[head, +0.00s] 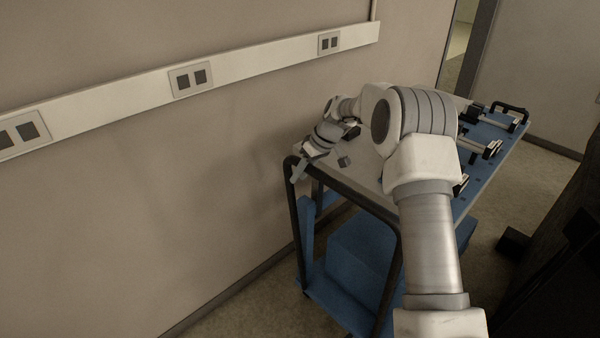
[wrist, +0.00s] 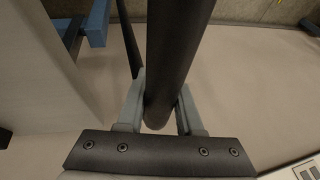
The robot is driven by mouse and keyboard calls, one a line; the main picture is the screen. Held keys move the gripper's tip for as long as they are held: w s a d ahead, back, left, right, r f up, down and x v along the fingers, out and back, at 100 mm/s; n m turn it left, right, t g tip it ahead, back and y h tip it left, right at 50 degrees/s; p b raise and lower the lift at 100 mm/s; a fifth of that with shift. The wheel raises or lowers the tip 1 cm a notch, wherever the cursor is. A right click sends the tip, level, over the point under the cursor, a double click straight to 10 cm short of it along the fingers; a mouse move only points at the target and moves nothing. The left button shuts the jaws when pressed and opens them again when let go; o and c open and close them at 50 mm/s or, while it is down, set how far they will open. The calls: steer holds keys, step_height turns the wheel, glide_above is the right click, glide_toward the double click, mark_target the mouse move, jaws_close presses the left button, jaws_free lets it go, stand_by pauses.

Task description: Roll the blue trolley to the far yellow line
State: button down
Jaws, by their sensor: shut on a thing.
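The blue trolley (head: 350,262) stands along the wall, with a grey top, dark upright rails and a blue lower part. My gripper (head: 299,170) is at the trolley's near left corner, by the dark handle (head: 293,200). In the wrist view the two grey fingers of my gripper (wrist: 160,100) lie on either side of the dark handle bar (wrist: 180,40) and are shut on it. My arm hides part of the trolley top. No yellow line can be made out in the head view.
Several clamp-like fixtures (head: 488,148) sit on the trolley's right side. The wall (head: 130,190) with a socket rail (head: 250,62) runs close on the left. A dark object (head: 560,265) stands at the right. A doorway (head: 460,45) opens at the back, with bare floor (head: 500,200) between.

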mark_target(333, 157)
steer(key=w+d, duration=0.2)
steer(key=w+d+p, duration=0.1)
steer(key=w+d, duration=0.1)
steer(key=w+d+p, duration=0.1)
steer(key=w+d, duration=0.1)
steer(key=d, duration=0.1)
steer(key=shift+f, duration=0.1)
steer(key=shift+w+d+r+p, duration=0.1)
steer(key=shift+w+d+p, duration=0.2)
steer(key=shift+d+p, duration=0.25)
steer(key=shift+w+d+r+p, duration=0.1)
steer(key=shift+w+d+p, duration=0.2)
steer(key=shift+d+p, duration=0.2)
steer(key=shift+w+d+p, duration=0.5)
steer(key=shift+w+d, duration=0.05)
steer(key=shift+w, duration=0.25)
steer(key=shift+w+d+f+p, duration=0.15)
steer(key=shift+w+d+p, duration=0.15)
steer(key=shift+d+p, duration=0.1)
steer(key=shift+s+a, duration=0.1)
